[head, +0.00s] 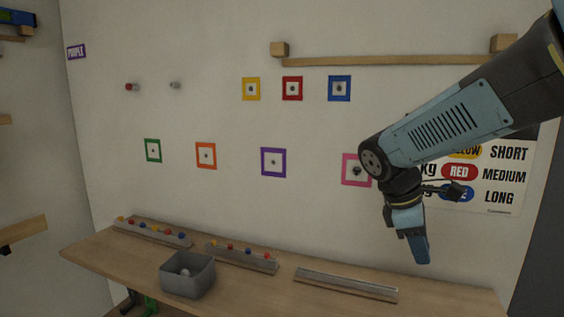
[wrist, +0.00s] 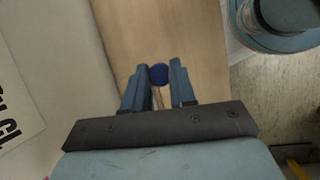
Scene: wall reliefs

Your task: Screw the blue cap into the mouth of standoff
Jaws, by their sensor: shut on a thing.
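My gripper (wrist: 157,80) is shut on a blue cap (wrist: 158,74), whose round top shows between the two fingertips in the wrist view. In the head view my gripper (head: 421,256) points down at the right, in front of the wall and above the right part of the shelf; the cap cannot be made out there. Two short standoffs stick out of the wall at upper left: one with a red end (head: 131,87), and a plain grey standoff (head: 175,85) to its right. My gripper is far from both. The grey standoff's mouth is too small to make out.
A wooden shelf (head: 300,302) carries two racks of coloured caps (head: 152,232) (head: 242,257), a grey bin (head: 188,275) and an empty rail (head: 345,285). Coloured square frames (head: 273,162) dot the wall. A wooden ledge (head: 390,60) and a printed chart (head: 500,175) are at right.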

